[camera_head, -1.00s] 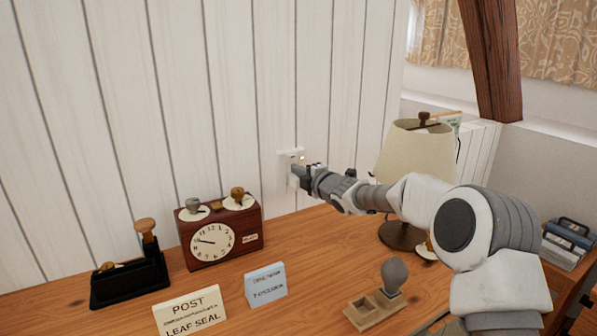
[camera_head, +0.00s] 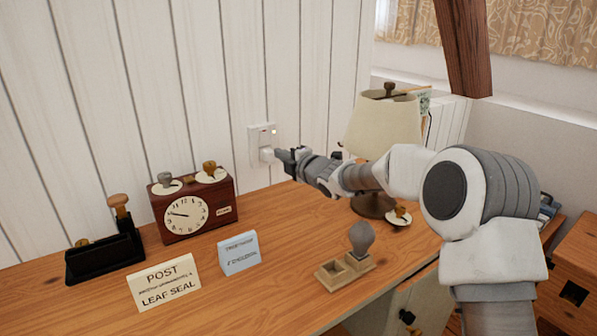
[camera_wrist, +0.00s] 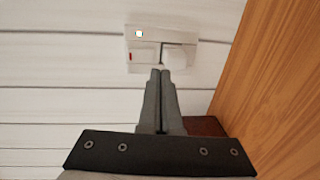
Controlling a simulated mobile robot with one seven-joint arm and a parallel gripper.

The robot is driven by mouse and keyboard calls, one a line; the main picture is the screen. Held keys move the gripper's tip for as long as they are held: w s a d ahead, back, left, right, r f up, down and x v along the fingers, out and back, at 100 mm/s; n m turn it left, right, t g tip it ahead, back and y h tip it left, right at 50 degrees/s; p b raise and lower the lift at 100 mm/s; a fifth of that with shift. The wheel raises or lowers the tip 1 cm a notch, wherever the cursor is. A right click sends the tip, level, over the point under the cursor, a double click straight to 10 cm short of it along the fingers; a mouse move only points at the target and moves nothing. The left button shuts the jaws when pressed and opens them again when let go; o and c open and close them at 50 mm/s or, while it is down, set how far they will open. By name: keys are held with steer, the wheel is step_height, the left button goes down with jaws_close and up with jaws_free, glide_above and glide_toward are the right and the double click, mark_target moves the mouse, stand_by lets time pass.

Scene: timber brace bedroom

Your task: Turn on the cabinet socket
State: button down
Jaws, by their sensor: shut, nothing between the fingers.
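The white wall socket (camera_head: 262,138) is on the white plank wall just above the cabinet top. A small light glows on its upper right in the head view, and a white plug sits in its lower part. In the wrist view the socket (camera_wrist: 143,50) shows the lit spot, a small red mark on a switch, and the plug (camera_wrist: 180,57). My gripper (camera_head: 281,154) is shut and empty. Its fingertips (camera_wrist: 160,72) point at the socket's lower edge near the switch and plug. I cannot tell whether they touch it.
On the wooden top (camera_head: 270,245) stand a red-brown clock (camera_head: 190,208), a black stamp holder (camera_head: 105,255), two signs (camera_head: 165,283), a wooden block with a grey knob (camera_head: 345,270), and a lamp (camera_head: 385,125) close to my arm.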

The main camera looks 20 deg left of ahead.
steer(key=f+v, duration=0.1)
steer(key=v, duration=0.6)
steer(key=shift+d+f, duration=0.15)
steer(key=shift+f, duration=0.25)
steer(key=shift+s, duration=0.1)
steer(key=s+d+r+m+h, duration=0.2)
steer(key=s+d+m+h, duration=0.25)
steer(key=d, duration=0.35)
steer(key=s+d+r+m+h, duration=0.25)
steer(key=d+m, duration=0.25)
steer(key=d, duration=0.3)
steer(key=s+d+r+m+h, duration=0.2)
steer(key=s+d+m+h, duration=0.25)
steer(key=d, duration=0.45)
steer(key=s+d+f+m+g, duration=0.2)
steer(key=s+d+m, duration=0.15)
steer(key=s, duration=0.55)
steer(key=s+d+f+m+g+h, duration=0.1)
steer(key=s+d+m, duration=0.2)
steer(key=s+m, duration=0.35)
steer(key=s+d+f+m+g, duration=0.2)
steer(key=s+d+m, duration=0.15)
steer(key=s, duration=0.65)
step_height(320, 180, up, 22)
steer(key=s+p, duration=0.1)
steer(key=p, duration=2.1)
steer(key=shift+s+f+p, duration=0.2)
steer(key=shift+s+p, duration=0.1)
steer(key=shift+p, duration=0.1)
